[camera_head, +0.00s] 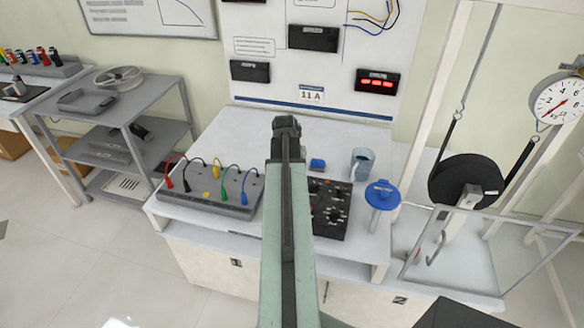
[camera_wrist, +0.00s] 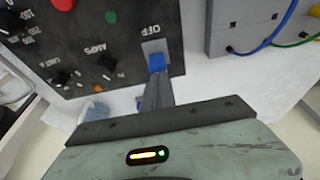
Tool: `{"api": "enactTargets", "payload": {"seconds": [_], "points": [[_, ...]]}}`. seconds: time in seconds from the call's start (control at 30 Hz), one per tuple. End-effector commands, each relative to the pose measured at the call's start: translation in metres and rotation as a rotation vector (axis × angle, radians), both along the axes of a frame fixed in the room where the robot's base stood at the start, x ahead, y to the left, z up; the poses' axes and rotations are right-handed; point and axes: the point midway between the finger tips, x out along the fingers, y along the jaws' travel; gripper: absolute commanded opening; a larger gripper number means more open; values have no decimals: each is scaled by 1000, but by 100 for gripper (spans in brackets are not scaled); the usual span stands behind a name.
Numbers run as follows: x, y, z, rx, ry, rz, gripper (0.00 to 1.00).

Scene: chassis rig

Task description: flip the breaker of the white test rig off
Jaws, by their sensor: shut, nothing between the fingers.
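In the wrist view, a blue breaker lever (camera_wrist: 156,62) stands on a small grey plate at the edge of a black panel (camera_wrist: 125,45). The word OFF is printed beside it, upside down in this view. My gripper (camera_wrist: 157,80) is shut and empty, with its fingertips right at the lever. I cannot tell whether they touch it, nor which way the lever is thrown. In the head view, my gripper (camera_head: 287,124) reaches over the white rig bench (camera_head: 245,130). My arm covers part of the black panel (camera_head: 330,215) and hides the lever.
A grey terminal box (camera_head: 225,205) with coloured leads lies left of my arm. A blue block (camera_head: 317,164), a grey-blue mug (camera_head: 362,163) and a blue disc on a stem (camera_head: 382,193) stand to the right. A weight frame with a dial (camera_head: 560,100) stands farther right.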

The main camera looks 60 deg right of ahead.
Motion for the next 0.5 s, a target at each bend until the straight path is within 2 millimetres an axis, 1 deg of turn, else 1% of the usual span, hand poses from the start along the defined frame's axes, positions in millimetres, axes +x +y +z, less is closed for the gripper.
{"api": "enactTargets", "payload": {"seconds": [0.13,0.37,0.5], "points": [[-6,6,2,-7,-2,-6,0],[-9,1,2,-6,-1,-13,0],[-10,1,7,-5,0,-14,0]]}}
